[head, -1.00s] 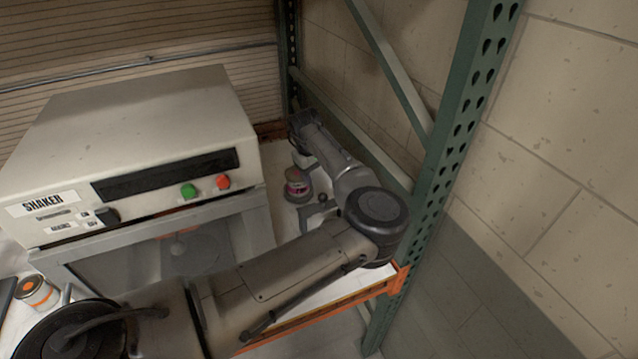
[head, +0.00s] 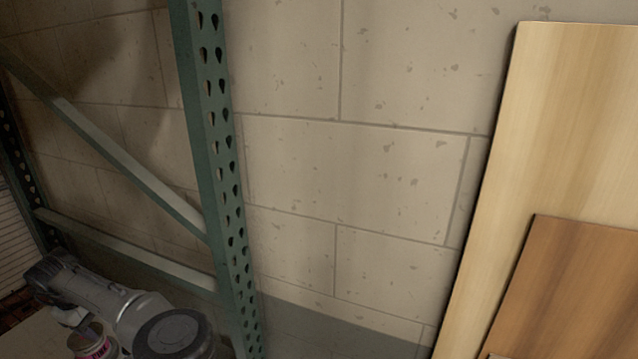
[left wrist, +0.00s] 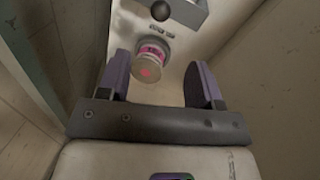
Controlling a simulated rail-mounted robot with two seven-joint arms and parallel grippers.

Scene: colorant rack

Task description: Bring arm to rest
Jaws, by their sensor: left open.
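My left arm shows at the lower left of the head view, with its gripper (head: 68,316) low near the shelf and partly hidden. In the left wrist view the left gripper (left wrist: 160,84) is open, its two purple-grey fingers wide apart. A small can with a pink label (left wrist: 153,60) stands on the pale shelf ahead of the gap between the fingers, and nothing is gripped. The can also shows at the bottom left of the head view (head: 92,343), beside my arm. My right gripper is in neither view.
A green perforated rack post (head: 213,150) and its diagonal brace (head: 125,165) stand close to my left arm. A block wall (head: 350,180) is behind. Wooden boards (head: 570,120) lean at the right. A grey fixture with a dark knob (left wrist: 165,12) lies beyond the can.

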